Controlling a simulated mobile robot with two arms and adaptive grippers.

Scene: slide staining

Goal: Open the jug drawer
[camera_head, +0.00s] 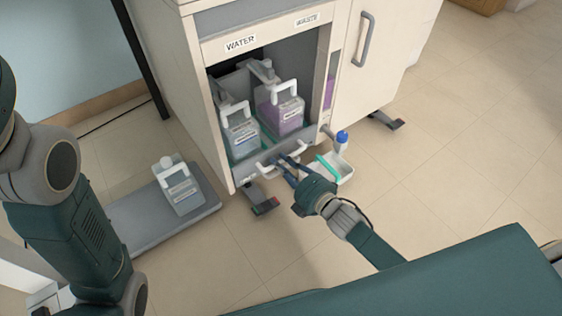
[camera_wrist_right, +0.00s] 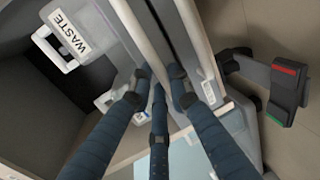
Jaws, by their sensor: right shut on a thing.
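The jug drawer (camera_head: 246,173) is a low grey front at the bottom of the cabinet's open bay, under the WATER and WASTE labels. It looks about flush with the cabinet. A pale bar handle (camera_head: 297,147) runs along its front. A jug with bluish liquid (camera_head: 242,139) and a jug with purple liquid (camera_head: 285,118) stand behind the front. My right gripper (camera_head: 286,164) is shut on the handle. In the right wrist view its fingers (camera_wrist_right: 158,82) lie around the pale bar (camera_wrist_right: 146,35). My left arm shows at the left, but its gripper is out of view.
A third jug (camera_head: 180,187) stands on a grey floor platform (camera_head: 132,222) left of the cabinet. A white tray (camera_head: 343,173) with a blue-capped bottle (camera_head: 341,140) is right of my right gripper. Cabinet feet (camera_head: 264,205) stick out below. Floor in front is mostly clear.

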